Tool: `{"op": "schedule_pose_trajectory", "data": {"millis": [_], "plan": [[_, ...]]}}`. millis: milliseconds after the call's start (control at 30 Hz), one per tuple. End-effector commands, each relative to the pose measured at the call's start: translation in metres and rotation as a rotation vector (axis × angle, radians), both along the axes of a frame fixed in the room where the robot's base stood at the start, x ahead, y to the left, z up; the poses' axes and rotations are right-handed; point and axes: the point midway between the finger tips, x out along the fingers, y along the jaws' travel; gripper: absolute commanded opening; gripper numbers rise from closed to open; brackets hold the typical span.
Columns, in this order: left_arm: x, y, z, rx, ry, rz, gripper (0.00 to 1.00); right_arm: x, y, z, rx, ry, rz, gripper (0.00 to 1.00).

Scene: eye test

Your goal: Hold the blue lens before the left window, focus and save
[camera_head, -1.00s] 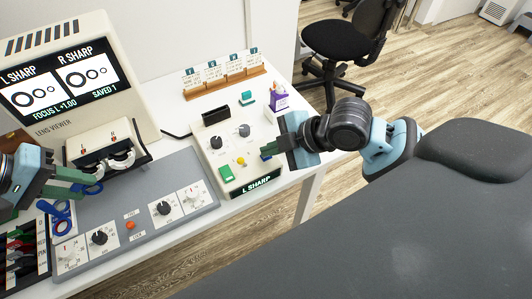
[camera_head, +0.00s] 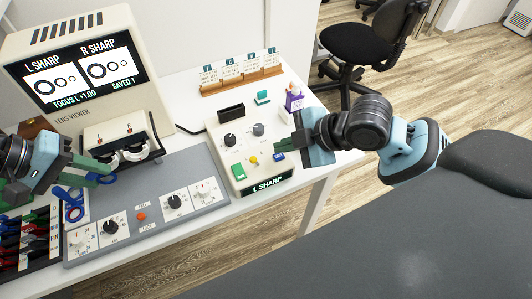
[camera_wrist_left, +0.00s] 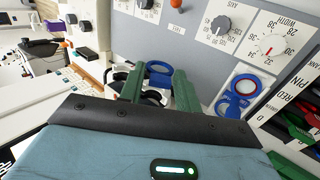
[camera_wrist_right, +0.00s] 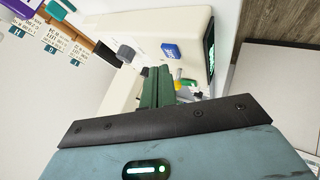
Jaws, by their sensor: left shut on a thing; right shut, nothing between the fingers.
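The lens viewer (camera_head: 77,113) stands at the far left; its screen reads L SHARP, R SHARP, FOCUS L +1.00 and SAVED 1. My left gripper (camera_head: 98,172) is shut on the blue lens (camera_wrist_left: 160,72), a blue ring, just in front of and slightly below the left window (camera_head: 111,160); exact alignment is hard to tell. The control box (camera_head: 218,128) has knobs, a green button (camera_head: 238,171), a yellow button (camera_head: 253,160) and a blue button (camera_head: 279,156). Its front display (camera_head: 267,184) reads L SHARP. My right gripper (camera_head: 283,145) is shut and empty, close above the blue button.
More blue rings (camera_head: 74,205) lie on a white card at the left. A grey dial panel (camera_head: 150,205) fills the front. A wooden card rack (camera_head: 240,82) and a purple holder (camera_head: 294,102) stand behind the box.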

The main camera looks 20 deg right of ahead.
Motion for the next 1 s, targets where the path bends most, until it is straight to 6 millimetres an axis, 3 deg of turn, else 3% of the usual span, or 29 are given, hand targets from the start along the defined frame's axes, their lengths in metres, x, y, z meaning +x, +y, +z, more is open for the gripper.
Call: {"op": "schedule_pose_trajectory", "data": {"millis": [600, 1000], "plan": [[0.000, 0.000, 0.000, 0.000, 0.000, 0.000, 0.12, 0.000, 0.000, 0.048, 0.000, -0.003, 0.001, 0.00], [0.000, 0.000, 0.000, 0.000, 0.000, 0.000, 0.12, 0.000, 0.000, 0.050, -0.001, 0.000, 0.001, 0.00]]}}
